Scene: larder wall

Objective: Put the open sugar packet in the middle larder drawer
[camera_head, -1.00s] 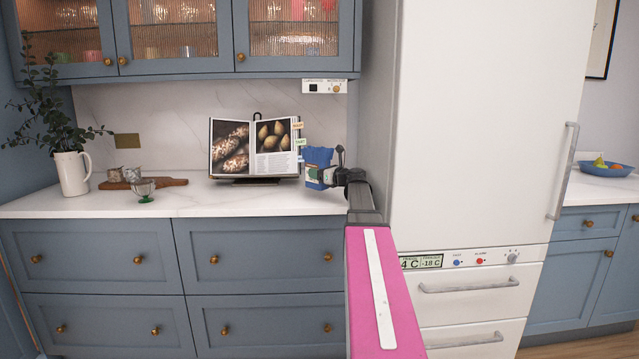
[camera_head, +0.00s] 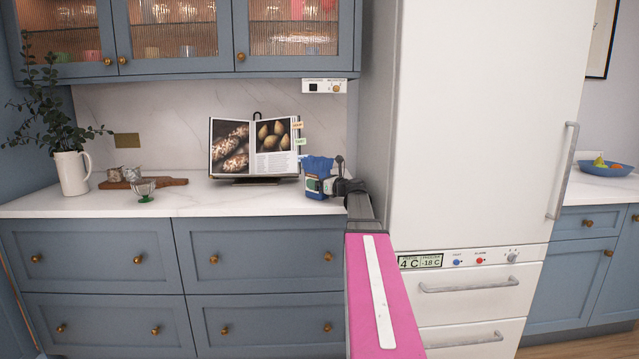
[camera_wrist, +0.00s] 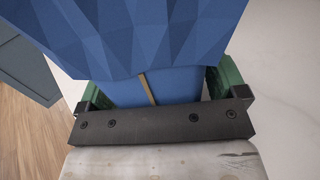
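The blue sugar packet (camera_head: 317,169) is at the right end of the counter, just right of the open cookbook. My gripper (camera_head: 322,186) holds it from the right and covers part of its lower side. In the wrist view the packet (camera_wrist: 150,35) fills the upper middle, with the green-padded fingers (camera_wrist: 155,88) close against both sides. Its opening cannot be made out. I cannot tell whether its base touches the counter. Blue drawers (camera_head: 260,250) below the counter are all shut; no drawer is marked as the middle larder one.
The cookbook (camera_head: 255,150) stands on the white counter (camera_head: 230,200). A plant jug (camera_head: 72,173), a board (camera_head: 160,182) and a small glass dish (camera_head: 143,188) are at left. The tall white fridge (camera_head: 480,120) stands close on the right. The counter front-centre is clear.

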